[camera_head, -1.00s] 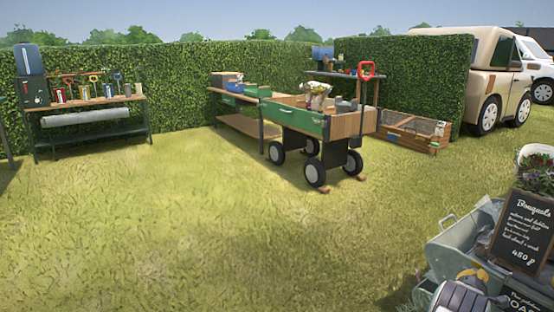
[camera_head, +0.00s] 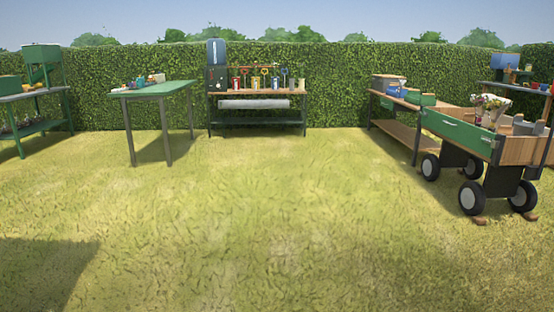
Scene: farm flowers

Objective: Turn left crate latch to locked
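I see no crate latch that I can make out in the head view. The low wooden crate with mesh by the hedge, visible a second ago, is outside the picture now. My gripper and arm are not in view.
A wheeled cart (camera_head: 470,133) with a green side stands at the right on the grass. A wooden bench (camera_head: 400,100) is behind it. A tool bench (camera_head: 257,93) stands at the hedge (camera_head: 340,85), and a green table (camera_head: 155,89) left of it. The grass (camera_head: 260,220) in front is open.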

